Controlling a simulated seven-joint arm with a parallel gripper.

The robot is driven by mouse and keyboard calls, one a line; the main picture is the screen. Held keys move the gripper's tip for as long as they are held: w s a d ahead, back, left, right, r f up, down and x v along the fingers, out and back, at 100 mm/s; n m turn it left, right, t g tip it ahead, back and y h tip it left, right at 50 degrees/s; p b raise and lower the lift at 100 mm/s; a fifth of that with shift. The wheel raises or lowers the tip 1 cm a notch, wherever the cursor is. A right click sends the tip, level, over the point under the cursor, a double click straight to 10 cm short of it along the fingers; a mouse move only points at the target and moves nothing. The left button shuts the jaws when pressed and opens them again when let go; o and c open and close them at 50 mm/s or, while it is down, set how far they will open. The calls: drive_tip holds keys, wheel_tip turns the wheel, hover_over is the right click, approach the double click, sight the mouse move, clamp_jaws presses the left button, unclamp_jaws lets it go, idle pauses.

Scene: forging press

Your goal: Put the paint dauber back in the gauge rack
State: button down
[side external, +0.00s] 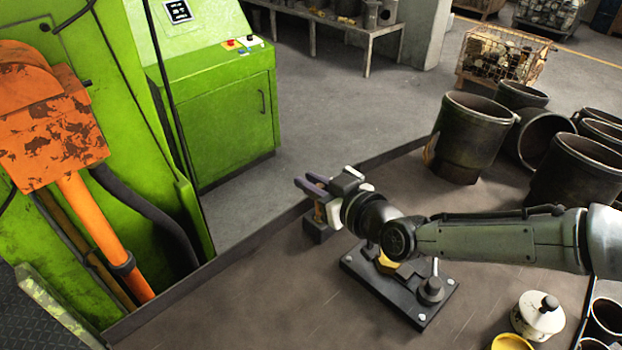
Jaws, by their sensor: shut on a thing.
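My gripper (309,187) reaches left over the bench's back edge area, with its dark, purplish fingers side by side. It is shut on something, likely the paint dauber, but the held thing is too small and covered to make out. A small ochre piece (320,212) shows just below the fingers, above a small dark block (316,234); I cannot tell whether it is held or touches the block. A black base plate (372,288) with bolts, a yellow part and a dark round post lies under my arm. I cannot tell for certain which is the gauge rack.
A white pot with a black knob (538,316) and a yellow dish (511,342) stand at the front right. Several large dark cylinders (470,130) crowd the back right. The green press (160,190) stands left. The bench's front left is clear.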

drive_tip(key=shift+f, duration=0.4)
drive_tip(key=c, duration=0.8)
unclamp_jaws()
drive_tip(key=shift+o, duration=0.2)
drive_tip(key=v, duration=0.7)
drive_tip(key=shift+r, duration=0.1)
drive_tip(key=shift+r, duration=1.4)
